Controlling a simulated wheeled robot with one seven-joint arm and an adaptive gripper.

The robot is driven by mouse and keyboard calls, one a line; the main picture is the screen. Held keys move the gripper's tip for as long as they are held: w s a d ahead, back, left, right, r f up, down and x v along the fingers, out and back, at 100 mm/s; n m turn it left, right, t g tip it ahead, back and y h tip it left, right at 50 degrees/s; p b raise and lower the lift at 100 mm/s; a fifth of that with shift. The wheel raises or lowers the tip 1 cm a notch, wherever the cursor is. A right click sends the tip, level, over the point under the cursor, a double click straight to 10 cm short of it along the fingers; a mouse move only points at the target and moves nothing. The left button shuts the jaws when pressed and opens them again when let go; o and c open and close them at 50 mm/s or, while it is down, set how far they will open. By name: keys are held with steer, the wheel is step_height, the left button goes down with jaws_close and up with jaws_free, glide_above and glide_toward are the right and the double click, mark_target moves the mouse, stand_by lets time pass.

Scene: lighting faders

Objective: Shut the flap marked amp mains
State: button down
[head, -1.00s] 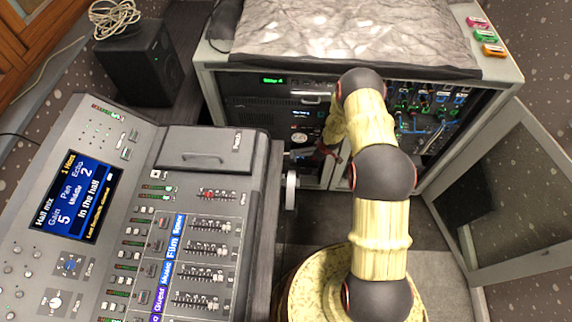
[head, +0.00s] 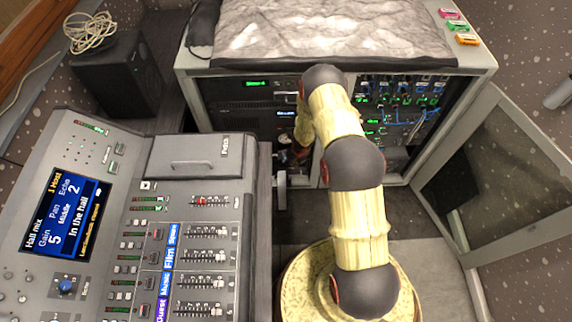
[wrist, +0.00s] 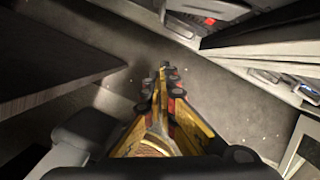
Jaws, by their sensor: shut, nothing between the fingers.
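My gripper (wrist: 164,75) is shut and empty, its yellow fingers together above the dark floor in the wrist view. In the head view my gripper (head: 297,157) is low in front of the left bay of the equipment rack (head: 190,100), partly hidden by my arm. I cannot read an amp mains marking in either view, so I cannot tell for sure which part is the flap.
The mixing desk (head: 150,200) stands to the left, its side close to my arm. The rack's framed door (head: 490,175) stands open at the right. A black speaker (head: 120,75) with a coiled cable stands at the back left. Floor (head: 305,225) shows between desk and rack.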

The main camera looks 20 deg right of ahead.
steer(key=w+f+b, duration=0.2)
steer(key=w+f, duration=0.4)
steer(key=f, duration=0.3)
steer(key=shift+a+f, duration=0.25)
steer(key=shift+f, duration=0.05)
stand_by(0.4)
steer(key=shift+w, duration=0.15)
steer(key=shift+a, duration=0.15)
